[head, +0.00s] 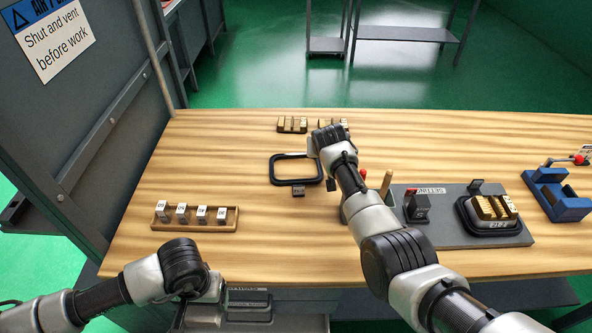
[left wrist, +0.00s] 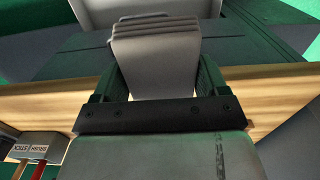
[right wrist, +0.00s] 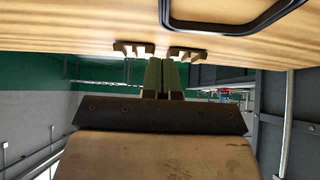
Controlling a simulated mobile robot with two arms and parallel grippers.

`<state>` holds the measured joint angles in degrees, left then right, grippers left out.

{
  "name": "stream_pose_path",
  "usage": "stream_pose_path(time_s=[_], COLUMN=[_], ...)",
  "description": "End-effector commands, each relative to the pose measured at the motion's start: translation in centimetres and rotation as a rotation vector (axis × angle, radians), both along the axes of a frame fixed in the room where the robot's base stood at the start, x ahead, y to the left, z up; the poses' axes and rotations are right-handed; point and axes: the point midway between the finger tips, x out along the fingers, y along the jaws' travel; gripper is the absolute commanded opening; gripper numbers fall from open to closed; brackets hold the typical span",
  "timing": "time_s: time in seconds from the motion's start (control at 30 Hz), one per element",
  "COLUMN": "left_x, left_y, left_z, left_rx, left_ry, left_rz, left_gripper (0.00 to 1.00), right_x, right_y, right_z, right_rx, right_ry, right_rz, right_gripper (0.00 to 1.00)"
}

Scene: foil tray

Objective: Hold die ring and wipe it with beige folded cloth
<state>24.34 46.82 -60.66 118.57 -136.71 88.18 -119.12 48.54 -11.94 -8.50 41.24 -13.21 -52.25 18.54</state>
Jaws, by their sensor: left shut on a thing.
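The die ring, a black rounded-square frame (head: 272,170), lies flat on the wooden table; its rim also shows at the top of the right wrist view (right wrist: 215,30). My left gripper (left wrist: 156,78) is shut on a layered, folded cloth (left wrist: 155,50), which looks grey here. In the head view the left arm is at the table's front left edge, and the cloth is not clear there. My right arm reaches over the table just right of the ring. My right gripper (right wrist: 166,78) has its fingers together with nothing seen between them, apart from the ring.
A wooden rack (head: 194,225) with several tagged blocks stands at the left. Brass blocks (head: 292,125) lie at the back. A grey setting mat (head: 450,232) at the right holds a black-framed brass die. A blue vise-like fixture (head: 560,200) stands at the far right.

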Motion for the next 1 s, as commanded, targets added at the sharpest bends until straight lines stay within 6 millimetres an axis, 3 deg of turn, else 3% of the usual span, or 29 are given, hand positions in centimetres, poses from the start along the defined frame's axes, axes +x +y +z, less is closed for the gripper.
stream_pose_path(time_s=[0.27, 0.7, 1.0], left_x=[0.0, 0.0, 0.0], left_y=[0.0, 0.0, 0.0], left_z=[0.8, 0.1, 0.0], left_rx=[0.000, 0.000, 0.000], left_ry=[0.000, 0.000, 0.000], left_rz=[0.000, 0.000, 0.000], left_gripper=[0.55, 0.55, 0.55], right_x=[-2.3, -6.3, -7.1], right_y=[0.0, 0.0, 0.0], right_z=[2.8, 7.4, 8.4], right_rx=[0.001, 0.001, -0.001], right_ry=[-0.002, -0.002, 0.000], right_rz=[0.000, 0.001, 0.001], right_gripper=[0.00, 0.00, 0.00])
